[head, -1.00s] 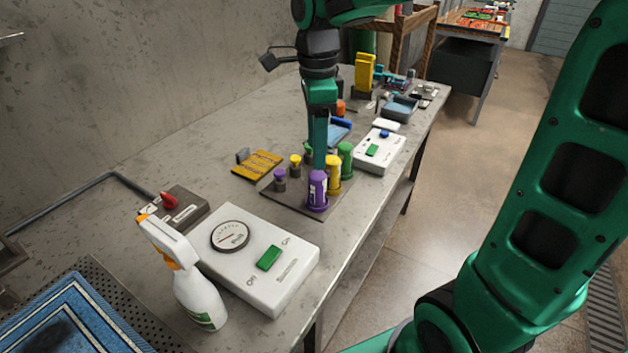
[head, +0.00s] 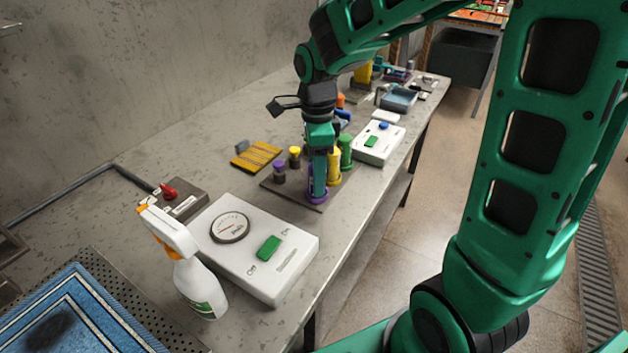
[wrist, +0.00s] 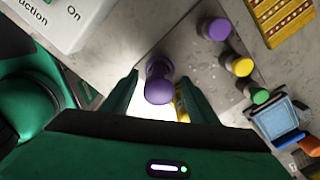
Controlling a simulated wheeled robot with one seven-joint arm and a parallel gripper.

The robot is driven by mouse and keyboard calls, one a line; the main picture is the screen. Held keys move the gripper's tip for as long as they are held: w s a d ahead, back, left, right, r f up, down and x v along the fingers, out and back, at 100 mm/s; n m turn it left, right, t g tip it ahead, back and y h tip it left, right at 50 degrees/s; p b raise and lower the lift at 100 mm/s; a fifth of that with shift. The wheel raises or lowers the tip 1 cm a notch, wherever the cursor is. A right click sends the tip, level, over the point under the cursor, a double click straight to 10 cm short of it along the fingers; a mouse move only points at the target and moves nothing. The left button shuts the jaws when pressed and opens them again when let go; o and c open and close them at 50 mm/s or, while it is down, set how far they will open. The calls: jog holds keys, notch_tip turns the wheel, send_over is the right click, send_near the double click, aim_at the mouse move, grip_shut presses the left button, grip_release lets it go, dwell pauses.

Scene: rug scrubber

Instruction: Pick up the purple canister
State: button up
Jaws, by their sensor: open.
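The purple canister (head: 314,195) stands on a dark board near the table's front edge, mostly hidden behind my gripper in the head view. In the wrist view the purple canister (wrist: 158,84) shows from above, between the two fingers. My gripper (head: 318,190) points down over it, and its fingers (wrist: 160,88) are open on either side of the canister. I cannot tell whether either finger touches it.
A yellow canister (head: 334,165) stands close beside the purple one, with a green canister (head: 346,150) behind. Small purple-topped (head: 279,170) and yellow-topped (head: 295,156) pots stand left. A white suction box (head: 262,245) and spray bottle (head: 195,275) are nearer.

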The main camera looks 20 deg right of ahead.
jog(key=c, duration=1.2)
jog(key=shift+r, duration=0.1)
jog(key=shift+r, duration=0.6)
notch_tip(320, 180, up, 3)
jog(key=shift+w+a+f, duration=0.1)
jog(key=s+a+r, duration=0.2)
jog(key=a, duration=0.1)
jog(key=s+a+r, duration=0.2)
jog(key=a, duration=0.1)
jog(key=s+a+r, duration=0.2)
jog(key=a+r, duration=0.1)
jog(key=a, duration=0.1)
jog(key=shift+f, duration=0.1)
